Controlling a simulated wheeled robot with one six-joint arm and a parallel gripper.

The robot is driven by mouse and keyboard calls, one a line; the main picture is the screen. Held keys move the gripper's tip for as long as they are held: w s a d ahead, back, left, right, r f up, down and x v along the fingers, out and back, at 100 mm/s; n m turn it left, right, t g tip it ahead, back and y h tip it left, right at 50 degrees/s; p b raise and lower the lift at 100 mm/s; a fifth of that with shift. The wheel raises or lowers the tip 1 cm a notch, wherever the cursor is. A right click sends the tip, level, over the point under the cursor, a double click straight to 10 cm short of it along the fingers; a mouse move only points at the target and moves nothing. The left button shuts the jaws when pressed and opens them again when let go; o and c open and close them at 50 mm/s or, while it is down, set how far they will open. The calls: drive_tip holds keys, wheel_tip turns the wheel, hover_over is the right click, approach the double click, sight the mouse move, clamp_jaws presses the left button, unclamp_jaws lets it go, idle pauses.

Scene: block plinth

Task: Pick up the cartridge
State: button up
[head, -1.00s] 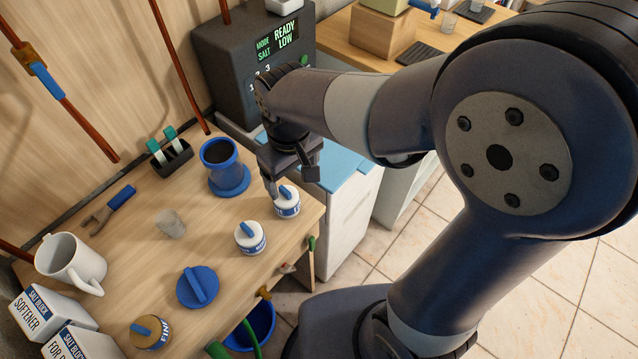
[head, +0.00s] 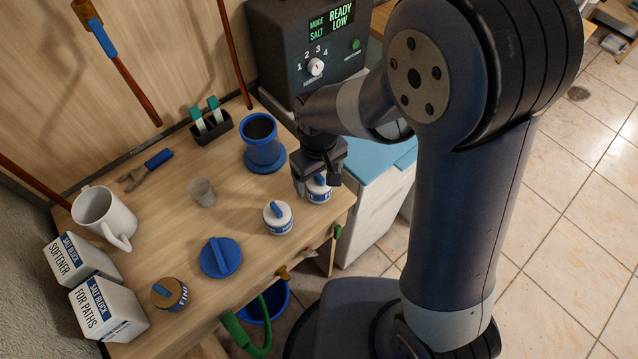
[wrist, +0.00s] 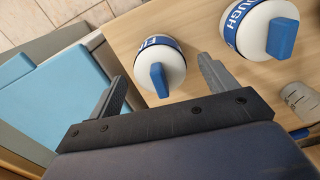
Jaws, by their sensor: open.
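A white cartridge (head: 319,195) with a blue band and a blue grip tab stands at the right edge of the wooden bench, partly hidden by my gripper. In the wrist view this cartridge (wrist: 158,54) shows a band with letters starting "FI". My gripper (head: 316,184) is open just above it. In the wrist view the fingers of my gripper (wrist: 163,70) are on either side of its tab, apart from it. A second white cartridge (head: 278,219), marked "ROUGH" in the wrist view (wrist: 262,28), stands to its left. A brown-topped canister (head: 170,294) stands at the front left.
The bench (head: 235,190) also holds a blue lid (head: 220,258), a blue cup on a round base (head: 262,145), a small grey cup (head: 202,192), a mug (head: 103,215) and two salt boxes (head: 97,308). A dark control box (head: 310,50) stands behind my gripper.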

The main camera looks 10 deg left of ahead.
drive_tip(key=shift+f, duration=1.2)
drive_tip(key=shift+c, duration=0.3)
drive_tip(key=c, duration=1)
